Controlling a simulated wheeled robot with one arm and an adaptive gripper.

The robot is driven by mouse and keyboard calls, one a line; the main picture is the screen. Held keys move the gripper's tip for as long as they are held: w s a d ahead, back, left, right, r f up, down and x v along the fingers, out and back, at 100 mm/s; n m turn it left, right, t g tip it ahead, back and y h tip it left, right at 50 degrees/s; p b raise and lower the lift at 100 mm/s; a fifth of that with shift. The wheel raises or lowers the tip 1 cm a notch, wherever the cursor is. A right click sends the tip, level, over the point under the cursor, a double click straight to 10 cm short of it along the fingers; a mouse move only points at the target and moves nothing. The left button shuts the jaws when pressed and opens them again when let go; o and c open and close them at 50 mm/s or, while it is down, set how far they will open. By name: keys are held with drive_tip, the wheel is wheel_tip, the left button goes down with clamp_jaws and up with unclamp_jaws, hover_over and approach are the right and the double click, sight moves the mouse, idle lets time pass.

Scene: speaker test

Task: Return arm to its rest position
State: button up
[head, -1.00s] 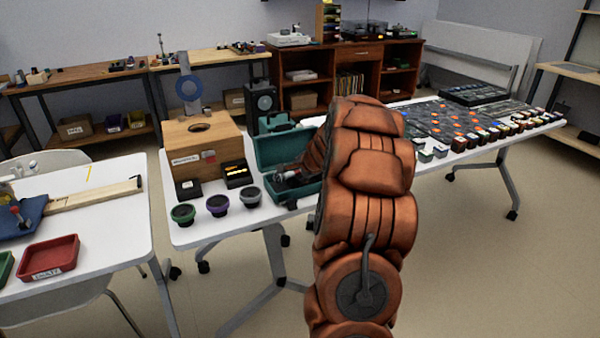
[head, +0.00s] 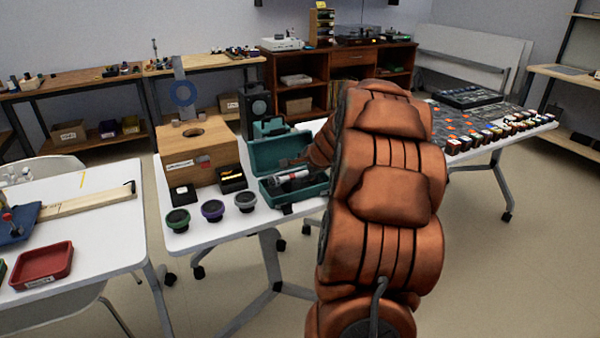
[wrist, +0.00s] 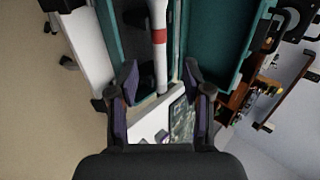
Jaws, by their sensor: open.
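My gripper (wrist: 160,92) is open in the wrist view, with nothing between its fingers. Ahead of it is an open teal case (wrist: 225,40) holding a white rod-shaped item (wrist: 160,45) with a red band. In the head view the teal case (head: 315,190) stands on the white table, lid up. The pale cylindrical item (head: 292,176) lies inside it. My copper-coloured arm covers the case's right side, and my gripper is mostly hidden behind it there.
Left of the case are a wooden box (head: 203,150) and several small speaker-like cones (head: 213,209). Behind stands a dark speaker (head: 257,104). To the right, several small blocks (head: 490,130) line the table. A second white table (head: 100,225) is at left.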

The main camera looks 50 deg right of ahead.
drive_tip(key=shift+v, duration=1.45)
